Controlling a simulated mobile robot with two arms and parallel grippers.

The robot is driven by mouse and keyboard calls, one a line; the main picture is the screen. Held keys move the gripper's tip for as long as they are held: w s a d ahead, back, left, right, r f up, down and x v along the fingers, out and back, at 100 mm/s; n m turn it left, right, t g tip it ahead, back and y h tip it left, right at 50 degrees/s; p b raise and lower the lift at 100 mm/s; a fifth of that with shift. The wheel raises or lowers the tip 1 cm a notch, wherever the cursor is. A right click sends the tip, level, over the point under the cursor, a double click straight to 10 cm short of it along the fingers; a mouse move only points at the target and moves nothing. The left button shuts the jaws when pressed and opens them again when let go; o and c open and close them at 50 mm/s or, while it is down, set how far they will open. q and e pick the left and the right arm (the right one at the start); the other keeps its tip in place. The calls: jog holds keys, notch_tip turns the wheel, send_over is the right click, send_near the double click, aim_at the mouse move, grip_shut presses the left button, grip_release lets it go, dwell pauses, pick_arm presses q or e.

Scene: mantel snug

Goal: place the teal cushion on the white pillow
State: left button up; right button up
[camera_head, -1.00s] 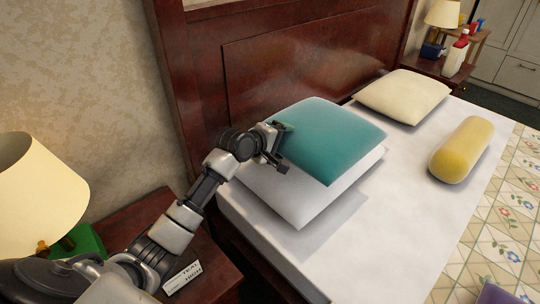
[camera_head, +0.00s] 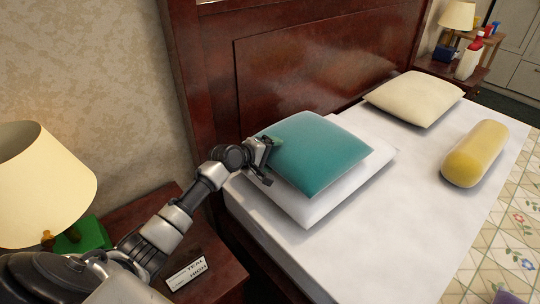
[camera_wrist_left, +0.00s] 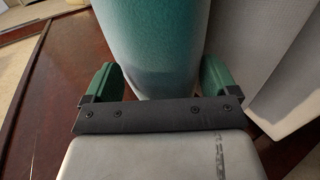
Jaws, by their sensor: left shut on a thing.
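The teal cushion (camera_head: 318,152) lies flat over the white pillow (camera_head: 318,208) at the near head end of the bed. The pillow shows along the cushion's front and right sides. I cannot tell whether the cushion's whole underside touches it. My left gripper (camera_head: 266,161) is shut on the cushion's left corner. In the left wrist view the cushion (camera_wrist_left: 155,40) runs between the two green fingers of my left gripper (camera_wrist_left: 157,84). My right gripper is not in view.
A cream pillow (camera_head: 413,97) and a yellow bolster (camera_head: 474,153) lie farther along the bed. The wooden headboard (camera_head: 310,65) rises close behind the cushion. A lamp (camera_head: 40,185) and a lettered card (camera_head: 188,272) stand on the near nightstand. The bed's middle is clear.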

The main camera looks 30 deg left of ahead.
pick_arm(q)
jog(key=shift+f, duration=0.1)
jog(key=o, duration=0.8)
jog(key=shift+s+a+r, duration=0.15)
jog(key=shift+s+r, duration=0.05)
jog(key=shift+r, duration=0.05)
jog(key=p+v, duration=0.1)
jog(key=v, duration=1)
jog(key=shift+s+r, duration=0.15)
jog(key=shift+s, duration=0.05)
